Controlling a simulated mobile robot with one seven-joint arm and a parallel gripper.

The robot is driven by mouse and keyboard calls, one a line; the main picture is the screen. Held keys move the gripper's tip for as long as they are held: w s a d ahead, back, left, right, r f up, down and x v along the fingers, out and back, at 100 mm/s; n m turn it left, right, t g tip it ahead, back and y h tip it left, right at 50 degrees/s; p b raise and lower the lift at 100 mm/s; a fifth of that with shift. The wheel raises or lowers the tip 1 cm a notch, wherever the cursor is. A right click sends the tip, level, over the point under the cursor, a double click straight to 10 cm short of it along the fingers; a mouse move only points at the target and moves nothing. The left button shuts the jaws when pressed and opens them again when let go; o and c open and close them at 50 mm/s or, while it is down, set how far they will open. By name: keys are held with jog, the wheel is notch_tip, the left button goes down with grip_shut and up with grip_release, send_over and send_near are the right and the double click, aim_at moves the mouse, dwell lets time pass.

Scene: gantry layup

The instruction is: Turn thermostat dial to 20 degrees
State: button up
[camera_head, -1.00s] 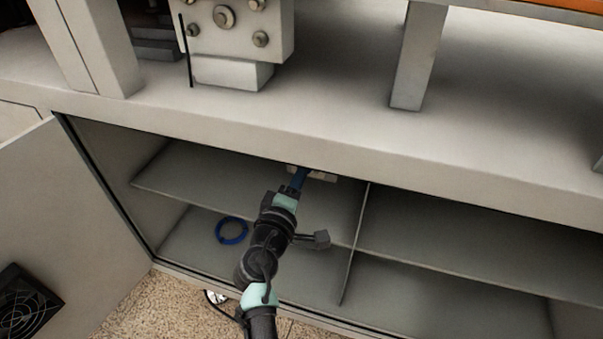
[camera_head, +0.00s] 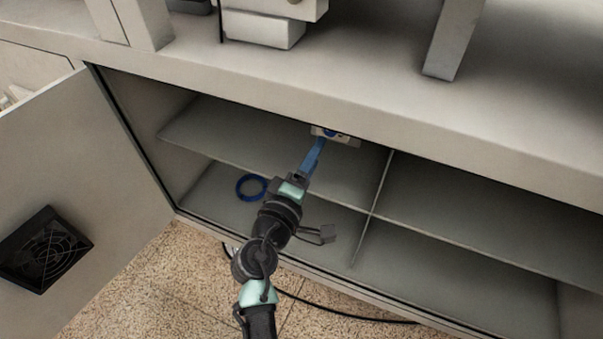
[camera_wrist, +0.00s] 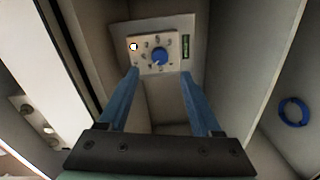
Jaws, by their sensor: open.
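The thermostat (camera_wrist: 174,45) is a pale plate with a round blue dial (camera_wrist: 159,56) at its middle and small marks around it. A white pointer mark shows near the lower edge of the dial, but the numbers are too small to read. In the head view the thermostat (camera_head: 347,139) shows partly under the cabinet's top edge, and the blue dial is mostly hidden. My gripper (camera_wrist: 158,78) is open, its two blue fingers apart and pointing at the thermostat. The dial lies between the fingers in the picture, ahead of the tips. My gripper also shows in the head view (camera_head: 319,143).
The cabinet has shelves (camera_head: 240,135) and an upright divider (camera_head: 383,182) right of my arm. A blue ring (camera_head: 252,187) lies on the lower level. The open door (camera_head: 90,180) with a black fan (camera_head: 45,247) stands at left. A black cable (camera_head: 340,315) lies on the floor.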

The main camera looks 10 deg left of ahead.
jog(key=v, duration=0.6)
jog(key=shift+s, duration=0.15)
jog(key=shift+s, duration=0.1)
